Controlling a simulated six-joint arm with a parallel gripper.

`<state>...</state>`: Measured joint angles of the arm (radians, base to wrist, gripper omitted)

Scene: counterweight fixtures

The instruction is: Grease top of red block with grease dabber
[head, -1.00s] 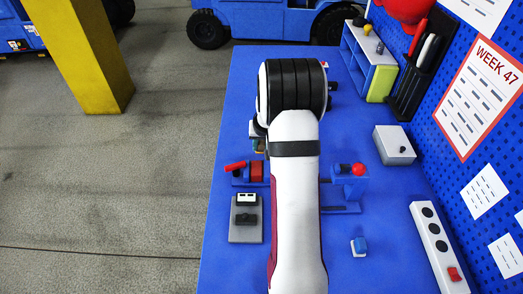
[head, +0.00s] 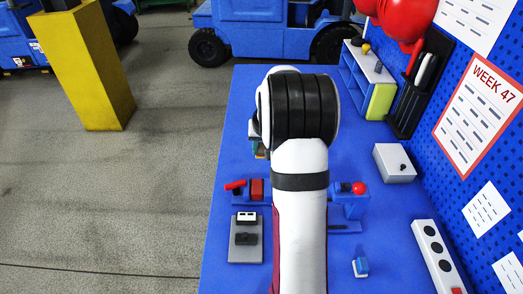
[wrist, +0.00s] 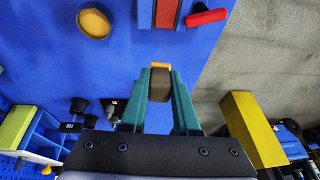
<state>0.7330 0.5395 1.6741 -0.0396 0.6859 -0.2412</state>
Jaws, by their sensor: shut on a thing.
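The red block (head: 257,189) sits in a blue fixture on the bench, left of my arm in the head view. It shows at the top of the wrist view (wrist: 167,13), its top bare. My gripper (wrist: 159,90) has teal fingers shut on a brown piece with a yellow-orange end, apparently the grease dabber (wrist: 160,84). The held piece is apart from the block, beyond it in the head view, where my arm hides most of the gripper. A round tin with an orange-yellow face (wrist: 93,23) shows at the upper left of the wrist view.
A red handle (head: 235,185) is beside the block. A red-knobbed blue fixture (head: 350,204) stands right of my arm. A grey plate with black parts (head: 246,251) lies nearer. A grey box (head: 395,163) and shelf (head: 366,75) line the right side. Open bench lies between.

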